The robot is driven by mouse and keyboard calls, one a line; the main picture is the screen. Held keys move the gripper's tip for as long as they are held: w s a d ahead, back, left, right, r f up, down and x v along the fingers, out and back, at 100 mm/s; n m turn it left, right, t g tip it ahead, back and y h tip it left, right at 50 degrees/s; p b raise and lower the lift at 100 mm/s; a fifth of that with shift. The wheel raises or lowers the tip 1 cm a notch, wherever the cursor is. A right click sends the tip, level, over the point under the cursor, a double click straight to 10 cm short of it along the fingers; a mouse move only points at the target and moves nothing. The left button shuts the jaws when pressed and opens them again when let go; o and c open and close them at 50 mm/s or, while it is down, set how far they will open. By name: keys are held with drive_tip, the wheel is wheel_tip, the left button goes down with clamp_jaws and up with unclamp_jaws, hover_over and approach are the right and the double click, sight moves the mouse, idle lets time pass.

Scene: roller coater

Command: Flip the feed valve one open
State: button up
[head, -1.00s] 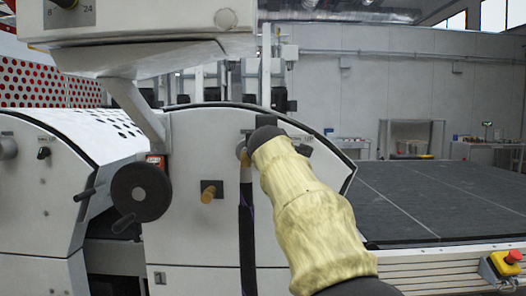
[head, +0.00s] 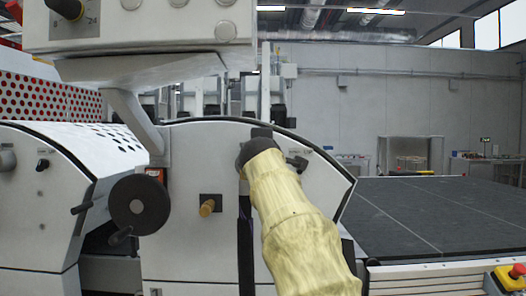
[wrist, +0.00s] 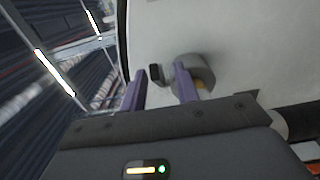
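No label for feed valve one is readable, so I cannot tell for sure which fitting it is. In the wrist view my gripper (wrist: 159,70) is open, its two purple fingers apart at the pale machine panel. A small dark fitting (wrist: 154,72) shows between the fingertips. A round grey hub (wrist: 203,70) with a yellow piece sits beside the right finger; contact is unclear. A dark lever (head: 297,162) sits just to the right.
A black handwheel (head: 138,204) and a brass knob (head: 207,207) stick out to the left of my arm. A control box (head: 140,28) overhangs the upper left. A dark flat table (head: 430,212) lies to the right, with a red emergency button (head: 517,271) in front.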

drive_tip(key=shift+s, duration=0.1)
drive_tip(key=s+a+b, duration=0.1)
drive_tip(key=s+b, duration=0.7)
drive_tip(key=s, duration=0.9)
drive_tip(key=shift+s, duration=0.1)
